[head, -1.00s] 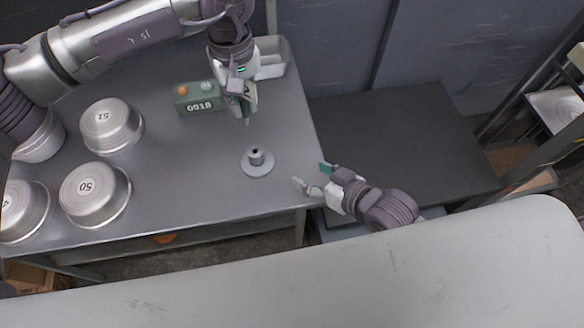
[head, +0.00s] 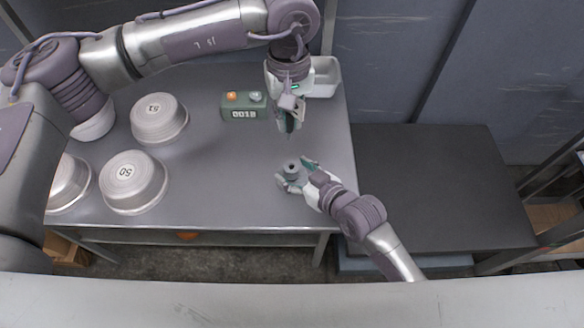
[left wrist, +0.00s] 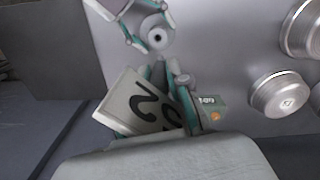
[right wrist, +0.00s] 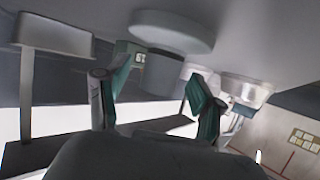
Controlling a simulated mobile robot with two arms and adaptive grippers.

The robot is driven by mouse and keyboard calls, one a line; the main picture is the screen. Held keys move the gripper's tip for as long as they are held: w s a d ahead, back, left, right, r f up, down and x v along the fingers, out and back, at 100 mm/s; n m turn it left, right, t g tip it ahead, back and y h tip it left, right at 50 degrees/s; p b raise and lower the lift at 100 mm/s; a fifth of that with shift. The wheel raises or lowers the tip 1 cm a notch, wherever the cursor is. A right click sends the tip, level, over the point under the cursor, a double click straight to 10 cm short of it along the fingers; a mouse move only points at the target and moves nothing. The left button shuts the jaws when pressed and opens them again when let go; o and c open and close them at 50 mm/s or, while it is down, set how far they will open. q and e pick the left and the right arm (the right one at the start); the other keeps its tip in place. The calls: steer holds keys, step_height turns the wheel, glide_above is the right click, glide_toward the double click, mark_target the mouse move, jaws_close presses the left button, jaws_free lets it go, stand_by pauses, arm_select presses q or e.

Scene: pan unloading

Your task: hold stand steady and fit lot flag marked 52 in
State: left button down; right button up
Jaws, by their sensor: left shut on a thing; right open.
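The lot flag (left wrist: 138,106) is a pale plate with dark digits reading 52, tilted in the left wrist view. My left gripper (head: 288,122) is shut on it, above the table and a little behind the stand; in the head view the flag is mostly hidden. The stand (head: 291,167) is a small grey round base with a short post and a hole in its top, upright on the table; it also shows in the left wrist view (left wrist: 157,39) and the right wrist view (right wrist: 172,32). My right gripper (head: 296,173) is open, its fingers on either side of the stand, with no clear contact visible.
Upturned round pans marked 51 (head: 159,118) and 50 (head: 134,181) sit on the left of the table, with another partly hidden. A green box with a digit display (head: 243,106) and a pale tray (head: 325,78) stand at the back. A dark surface (head: 440,190) lies to the right.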

mark_target(291, 132)
steer(key=shift+x, duration=0.75)
steer(key=shift+c, duration=0.3)
jaws_close()
arm_select(q)
steer(key=shift+m+g, duration=0.4)
steer(key=shift+m, duration=0.4)
steer(key=shift+s+d+f, duration=0.1)
steer(key=shift+f, duration=1)
steer(key=shift+s+d+f, duration=0.1)
steer(key=shift+f, duration=0.95)
